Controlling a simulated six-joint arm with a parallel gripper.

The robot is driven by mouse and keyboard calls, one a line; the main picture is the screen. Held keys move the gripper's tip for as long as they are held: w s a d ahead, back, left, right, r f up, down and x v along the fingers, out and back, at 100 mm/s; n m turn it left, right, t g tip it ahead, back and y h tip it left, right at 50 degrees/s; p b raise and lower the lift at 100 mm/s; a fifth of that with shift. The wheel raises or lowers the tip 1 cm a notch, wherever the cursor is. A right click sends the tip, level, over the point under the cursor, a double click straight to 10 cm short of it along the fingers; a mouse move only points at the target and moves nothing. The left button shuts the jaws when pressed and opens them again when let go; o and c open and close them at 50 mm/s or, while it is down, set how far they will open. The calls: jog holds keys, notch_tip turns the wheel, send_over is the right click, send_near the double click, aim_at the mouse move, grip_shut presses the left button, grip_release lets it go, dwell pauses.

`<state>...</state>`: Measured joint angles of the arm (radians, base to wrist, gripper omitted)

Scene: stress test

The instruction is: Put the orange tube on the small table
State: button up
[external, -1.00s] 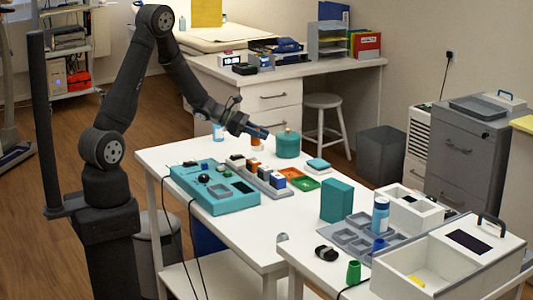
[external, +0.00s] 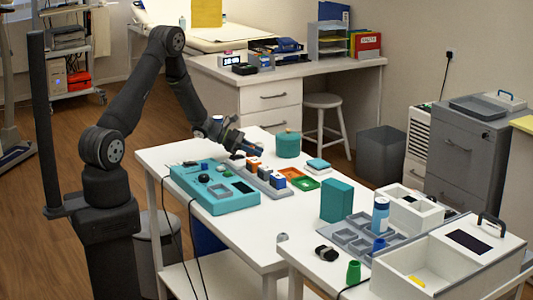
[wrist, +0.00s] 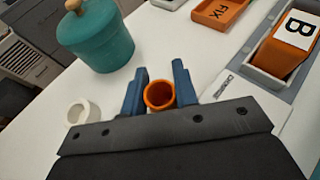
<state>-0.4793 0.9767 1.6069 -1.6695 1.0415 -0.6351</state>
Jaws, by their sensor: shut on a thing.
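The orange tube (wrist: 159,95) stands between the two blue fingers of my gripper (wrist: 160,90) in the wrist view, its open round end facing the camera. My gripper is shut on it. In the external view my gripper (external: 256,149) is low over the far part of the white table (external: 290,222), left of the teal lidded pot (external: 287,144); the tube is hidden there by the gripper. I cannot tell whether the tube still touches the tabletop. A second white table (external: 300,262) stands at the front right; I cannot tell which is the small table.
The pot (wrist: 100,40) and a white ring-shaped piece (wrist: 83,112) are near the fingers. A grey rack (external: 262,178) with several blocks and a teal console (external: 212,192) lie in front. A teal box (external: 337,200) and grey tray (external: 362,238) stand right.

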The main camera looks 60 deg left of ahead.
jog(key=shift+f, duration=0.15)
jog(key=o, duration=0.9)
jog(key=shift+o, duration=0.2)
jog(key=shift+r, duration=0.25)
jog(key=v, duration=1.1)
jog(key=shift+o, duration=0.7)
jog(key=shift+s+a+r, duration=0.15)
jog(key=shift+s+a, duration=0.15)
jog(key=shift+s, duration=0.05)
